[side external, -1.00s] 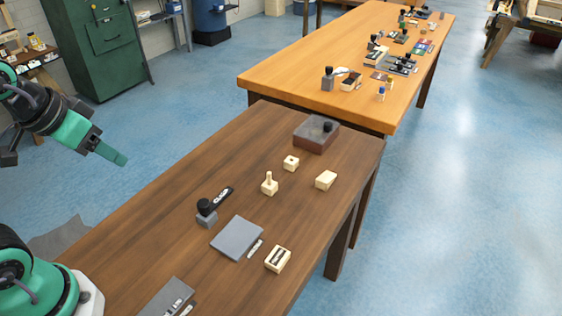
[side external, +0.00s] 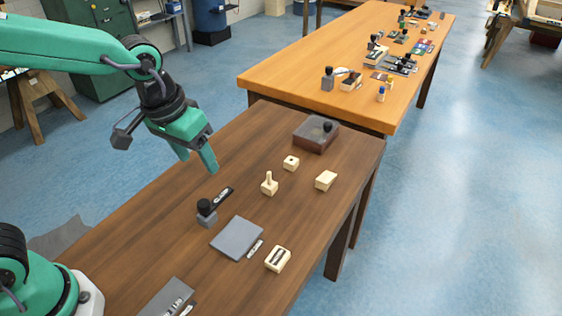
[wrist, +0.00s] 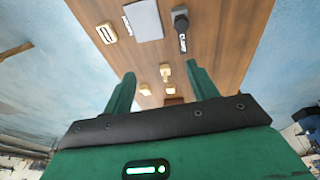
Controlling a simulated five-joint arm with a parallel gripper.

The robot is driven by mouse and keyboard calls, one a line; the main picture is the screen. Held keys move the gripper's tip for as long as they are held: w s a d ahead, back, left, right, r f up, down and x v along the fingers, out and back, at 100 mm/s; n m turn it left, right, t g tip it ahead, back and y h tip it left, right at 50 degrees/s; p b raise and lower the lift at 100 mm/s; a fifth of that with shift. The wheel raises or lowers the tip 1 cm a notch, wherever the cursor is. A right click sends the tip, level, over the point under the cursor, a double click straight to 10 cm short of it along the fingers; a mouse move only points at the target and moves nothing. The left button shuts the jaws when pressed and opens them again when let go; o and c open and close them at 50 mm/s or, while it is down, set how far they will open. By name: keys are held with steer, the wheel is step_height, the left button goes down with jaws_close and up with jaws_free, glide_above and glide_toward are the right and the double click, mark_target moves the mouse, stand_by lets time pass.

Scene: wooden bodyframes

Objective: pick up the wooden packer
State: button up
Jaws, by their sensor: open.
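Several small pale wooden pieces stand on the dark brown table; none is labelled as the packer. The plain block (side external: 326,180) near the right edge best fits the wooden packer, and it seems to be the left small block (wrist: 145,89) in the wrist view. Close by are a block with a hole (side external: 291,164) and a block with an upright peg (side external: 269,184). A slotted block (side external: 278,259) lies nearer the front. My gripper (side external: 198,163) is open and empty, pointing down above the table's left side, apart from every block.
A black-knobbed grey stamp (side external: 206,213) stands below my gripper in the side view, beside a grey plate (side external: 237,239). A brown box (side external: 316,133) with a clear top sits at the far end. An orange table (side external: 300,68) stands behind. Bare wood surrounds the blocks.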

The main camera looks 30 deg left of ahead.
steer(key=w+d+f+g, duration=0.25)
steer(key=d+f, duration=0.35)
steer(key=d, duration=0.3)
steer(key=y, duration=0.1)
glide_above(279, 255)
steer(key=f, duration=0.7)
steer(key=shift+s+d, duration=0.15)
steer(key=shift+s, duration=0.1)
steer(key=shift+w+f, duration=0.2)
steer(key=shift+f, duration=3.7)
steer(key=c, duration=1.1)
steer(key=shift+o, duration=0.2)
steer(key=shift+r, duration=0.15)
